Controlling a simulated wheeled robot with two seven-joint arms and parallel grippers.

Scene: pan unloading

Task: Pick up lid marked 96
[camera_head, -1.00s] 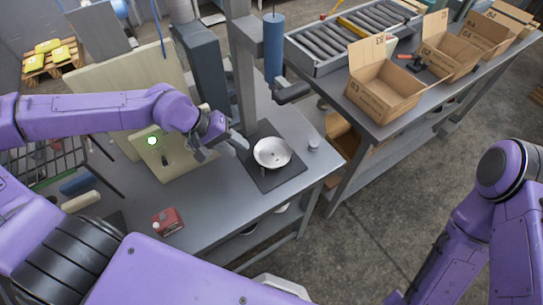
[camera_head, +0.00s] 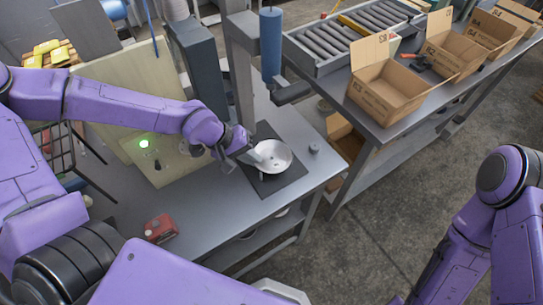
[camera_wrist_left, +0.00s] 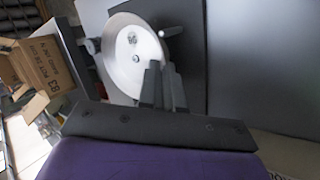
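A round, shallow, silver-white lid or pan (camera_head: 271,156) lies on the dark square pad (camera_head: 270,187) on the grey table. In the left wrist view the round piece (camera_wrist_left: 128,62) has a small mark near its middle, too small to read surely. In the wrist view the two dark fingers (camera_wrist_left: 164,85) stand close together, overlapping the near rim. Contact and any grip on it cannot be told. My right gripper is out of view.
A small grey puck (camera_head: 314,148) sits right of the pad. A red box (camera_head: 161,229) lies on the front of the table. A grey post (camera_head: 239,75) rises behind the pad. Open cardboard boxes (camera_head: 388,92) stand on the right bench.

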